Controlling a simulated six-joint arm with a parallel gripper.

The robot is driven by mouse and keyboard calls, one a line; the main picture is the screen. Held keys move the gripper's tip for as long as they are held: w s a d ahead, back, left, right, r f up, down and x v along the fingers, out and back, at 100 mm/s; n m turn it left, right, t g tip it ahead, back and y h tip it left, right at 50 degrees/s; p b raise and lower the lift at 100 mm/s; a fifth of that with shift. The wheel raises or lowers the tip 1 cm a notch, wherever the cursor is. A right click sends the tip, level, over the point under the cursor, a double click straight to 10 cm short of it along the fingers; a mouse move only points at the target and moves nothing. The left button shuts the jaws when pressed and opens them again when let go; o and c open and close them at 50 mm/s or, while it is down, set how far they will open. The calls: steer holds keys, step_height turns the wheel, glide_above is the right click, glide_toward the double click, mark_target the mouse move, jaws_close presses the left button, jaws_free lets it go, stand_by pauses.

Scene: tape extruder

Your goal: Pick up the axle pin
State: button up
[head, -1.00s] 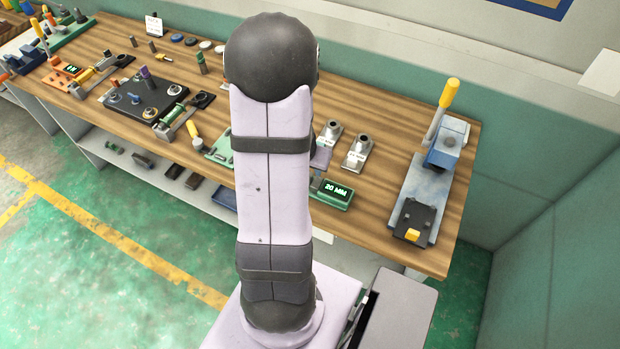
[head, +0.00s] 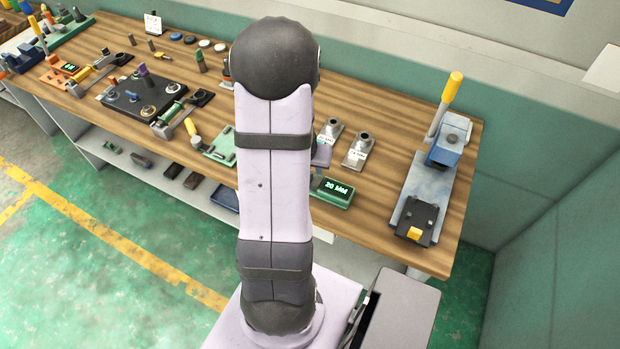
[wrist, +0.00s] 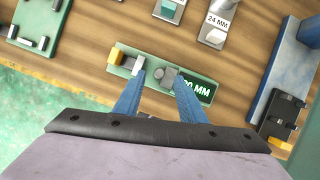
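My gripper (wrist: 160,80) is open in the wrist view, its two blue fingers reaching over a green gauge base (wrist: 124,69). A dark grey round part (wrist: 167,76) shows between the fingers and may be the axle pin; I cannot tell for sure. No contact with the fingers can be made out. A yellow block (wrist: 115,58) and a pale block (wrist: 138,66) are on the base to the left. The "20 MM" display (wrist: 204,90) is partly behind the right finger.
Two grey stands (head: 329,132) (head: 358,150), one labelled 24 MM in the wrist view (wrist: 217,24), stand behind the gauge. A blue lever press (head: 425,185) is at the right. A black fixture plate (head: 145,97) is at the left. Bare wood (head: 390,160) lies between gauge and press.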

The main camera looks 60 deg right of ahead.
steer(key=b+x, duration=0.2)
steer(key=x, duration=0.2)
steer(key=shift+w+f, duration=0.1)
jaws_close()
step_height(320, 180, up, 10)
steer(key=p, duration=0.9)
steer(key=shift+p, duration=0.4)
steer(key=shift+d, duration=0.1)
